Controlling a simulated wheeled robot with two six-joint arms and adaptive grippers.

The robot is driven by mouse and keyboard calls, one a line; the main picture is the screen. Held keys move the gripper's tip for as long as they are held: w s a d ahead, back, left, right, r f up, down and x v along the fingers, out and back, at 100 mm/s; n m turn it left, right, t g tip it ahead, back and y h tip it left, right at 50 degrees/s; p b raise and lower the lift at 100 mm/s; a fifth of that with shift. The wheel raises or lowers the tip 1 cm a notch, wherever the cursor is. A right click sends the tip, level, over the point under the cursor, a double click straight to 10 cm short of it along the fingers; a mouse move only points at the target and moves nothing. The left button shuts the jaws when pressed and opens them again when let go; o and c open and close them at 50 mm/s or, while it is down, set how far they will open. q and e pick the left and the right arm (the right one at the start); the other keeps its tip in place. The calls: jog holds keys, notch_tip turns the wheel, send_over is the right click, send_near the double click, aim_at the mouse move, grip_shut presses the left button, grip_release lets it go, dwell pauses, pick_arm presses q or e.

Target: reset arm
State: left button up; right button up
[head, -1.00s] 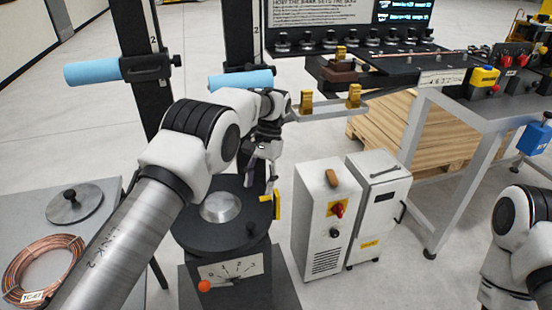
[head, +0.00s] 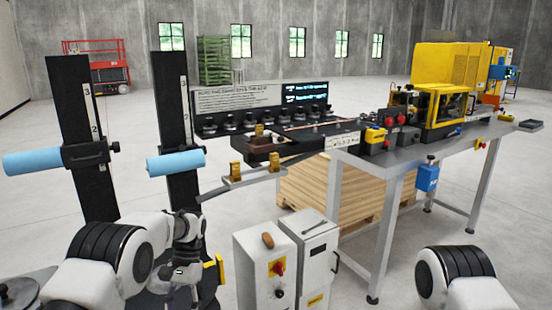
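My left arm comes in at the lower left. Its wrist is bent downward and my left gripper (head: 193,290) hangs beside the black round stand (head: 208,290), near a yellow block (head: 214,274). The gripper is small and dark here, and I cannot tell whether its fingers are open or shut. Of my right arm, only a white and black link shows at the lower right. My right gripper is out of view. A thin copper tube (head: 318,124) lies along the top of the black bench fixture, apart from both arms.
Two black posts carry blue rollers (head: 47,162) (head: 175,163) at the left. A white cabinet (head: 262,265) stands at front centre. A grey bench (head: 385,165) with a yellow machine (head: 445,80) extends to the right. Open floor lies right of the bench legs.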

pick_arm(q)
jog(key=s+a+f+g, duration=0.2)
jog(key=s+f, duration=1.5)
jog(key=s, duration=0.3)
jog(key=s+f+n+t+h, duration=0.1)
jog(key=s+f+n+t, duration=0.2)
jog(key=s, duration=1.6)
jog(key=w+t, duration=0.4)
jog(key=t, duration=0.1)
jog(key=shift+w+a, duration=0.3)
